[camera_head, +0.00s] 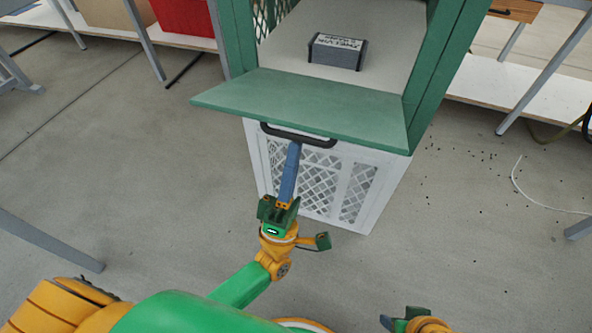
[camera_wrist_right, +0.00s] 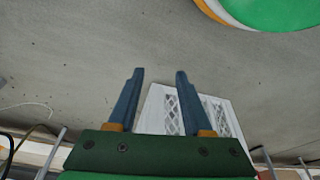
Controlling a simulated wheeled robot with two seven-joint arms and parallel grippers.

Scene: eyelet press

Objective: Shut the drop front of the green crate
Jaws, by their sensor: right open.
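The green crate (camera_head: 455,55) stands open, and its drop front (camera_head: 310,100) is lowered, sticking out toward me about level. A black bar handle (camera_head: 320,143) sits at the drop front's near edge. My left gripper (camera_head: 294,147) reaches up from below with its blue fingertips at the handle. Its fingers overlap in this view, so I cannot tell whether they are closed on the bar. My right gripper shows only partly at the bottom edge of the head view; in the right wrist view (camera_wrist_right: 158,74) its two fingers are apart with nothing between them.
A small dark box with a pale label (camera_head: 338,51) lies on the crate's floor. The green crate rests on a white lattice crate (camera_head: 368,215). Table legs stand on both sides, and a white cable (camera_head: 516,185) lies at the right. The floor around is mostly clear.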

